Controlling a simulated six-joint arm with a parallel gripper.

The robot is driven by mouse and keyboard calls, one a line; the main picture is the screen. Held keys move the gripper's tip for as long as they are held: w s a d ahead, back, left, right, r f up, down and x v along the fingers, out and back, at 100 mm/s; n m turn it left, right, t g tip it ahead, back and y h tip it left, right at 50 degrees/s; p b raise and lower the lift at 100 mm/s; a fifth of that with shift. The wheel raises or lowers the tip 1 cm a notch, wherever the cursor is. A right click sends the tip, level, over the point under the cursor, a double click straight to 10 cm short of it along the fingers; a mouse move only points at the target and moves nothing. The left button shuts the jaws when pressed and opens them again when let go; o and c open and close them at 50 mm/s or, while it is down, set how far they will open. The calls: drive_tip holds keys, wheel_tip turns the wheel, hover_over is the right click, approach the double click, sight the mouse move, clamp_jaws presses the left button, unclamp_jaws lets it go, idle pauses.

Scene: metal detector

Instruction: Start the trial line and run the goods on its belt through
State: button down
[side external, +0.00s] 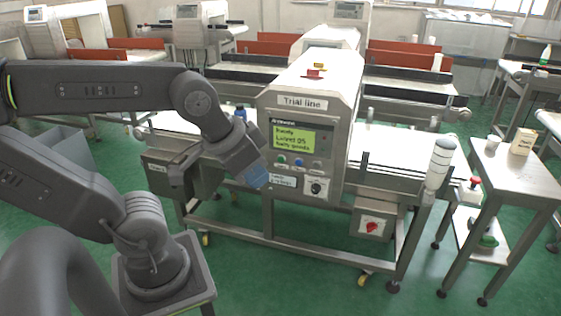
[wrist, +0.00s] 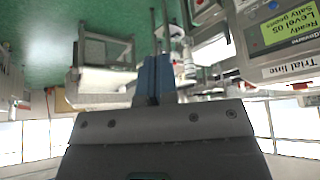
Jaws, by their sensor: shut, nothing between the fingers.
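The trial line's metal detector (side external: 315,85) stands mid-picture with a "Trial line" sign. Its green screen (side external: 293,138) reads Ready, Level 05, Salty goods; it also shows in the wrist view (wrist: 288,24). Small buttons (side external: 298,162), one green and one blue, sit below it, with a black knob (side external: 316,187) lower right. A red rotary switch (side external: 371,227) is on a box under the right belt (side external: 400,146). A blue-topped item (side external: 240,113) shows at the left belt, partly hidden by my arm. My gripper (side external: 257,177) is shut and empty, in front of the panel's lower left; blue fingers show in the wrist view (wrist: 154,70).
A side table (side external: 510,168) at right holds a white cup (side external: 492,143) and a small carton (side external: 523,141). Other lines fill the back.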

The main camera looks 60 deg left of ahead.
idle(0.8)
drive_tip(key=w+f+n+g+h, duration=0.35)
drive_tip(key=w+h, duration=0.35)
drive_tip(key=w, duration=0.3)
drive_tip(key=w+a+f+n+t+h, duration=0.45)
drive_tip(key=w+a+n, duration=0.3)
drive_tip(key=w, duration=0.25)
drive_tip(key=w+a+f+n+t+y, duration=0.1)
drive_tip(key=a+f+n+t+y, duration=0.2)
drive_tip(key=a, duration=0.4)
drive_tip(key=w+a+f+n+t, duration=0.2)
drive_tip(key=a+f+n+t, duration=0.1)
drive_tip(key=a+f, duration=0.3)
drive_tip(key=s+a+f+n+t+y, duration=0.1)
drive_tip(key=s+a+f+n+y, duration=0.1)
drive_tip(key=a+f, duration=0.4)
drive_tip(key=s+a+f+n+t+y, duration=0.1)
drive_tip(key=s+a+f+n+y, duration=0.2)
drive_tip(key=a+f+n+y, duration=0.2)
drive_tip(key=shift+s+a+f+n+t+y, duration=0.35)
drive_tip(key=shift+a+f+y, duration=0.25)
drive_tip(key=shift+a+y, duration=0.35)
drive_tip(key=shift+w+a, duration=0.1)
drive_tip(key=shift+w, duration=0.05)
